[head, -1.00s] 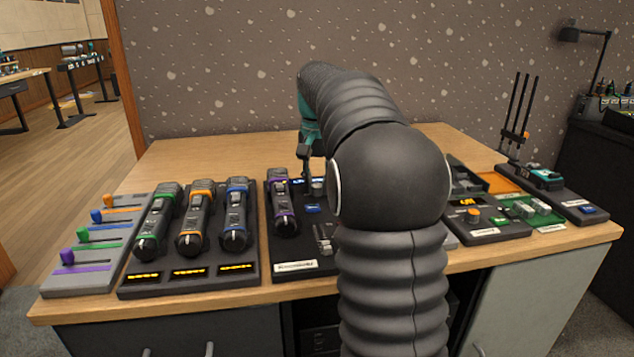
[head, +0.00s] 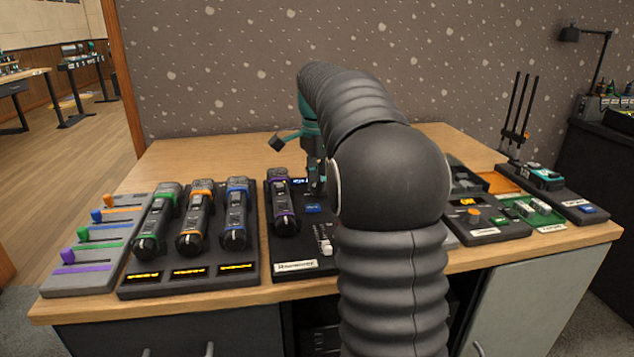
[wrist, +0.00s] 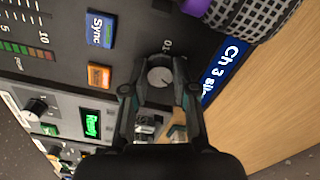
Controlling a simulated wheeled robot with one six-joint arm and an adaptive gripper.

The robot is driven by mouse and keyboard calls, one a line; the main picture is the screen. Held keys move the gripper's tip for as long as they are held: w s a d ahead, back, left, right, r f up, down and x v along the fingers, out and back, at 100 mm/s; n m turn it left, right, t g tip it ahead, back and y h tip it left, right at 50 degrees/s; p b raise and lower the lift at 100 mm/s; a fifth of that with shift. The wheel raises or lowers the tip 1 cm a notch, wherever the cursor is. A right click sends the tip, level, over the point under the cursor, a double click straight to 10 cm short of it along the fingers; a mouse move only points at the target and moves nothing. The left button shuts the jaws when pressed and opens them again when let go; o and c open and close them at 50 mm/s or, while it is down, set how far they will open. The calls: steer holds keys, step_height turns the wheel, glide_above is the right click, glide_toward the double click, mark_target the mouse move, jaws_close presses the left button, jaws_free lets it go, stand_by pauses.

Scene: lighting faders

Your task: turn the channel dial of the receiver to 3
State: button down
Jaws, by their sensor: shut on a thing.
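The receiver (head: 295,265) is a dark panel at the middle of the desk, with a purple-ringed microphone lying on it. Its channel dial (wrist: 160,76) is a round grey knob in the wrist view. My gripper (wrist: 160,92) is shut on the dial, one finger on each side. In the head view my gripper (head: 315,180) is over the receiver's back part, and my arm hides much of it.
A blue Sync button (wrist: 100,30) and an orange button (wrist: 99,76) lie near the dial. The purple-ringed microphone (head: 284,205) is close to my gripper. A rack with several microphones (head: 193,225) stands at left. The desk behind (head: 220,155) is clear.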

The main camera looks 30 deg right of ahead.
steer(key=shift+m, duration=0.4)
steer(key=c, duration=0.9)
jaws_free()
steer(key=shift+r, duration=0.1)
step_height(320, 180, up, 12)
stand_by(0.4)
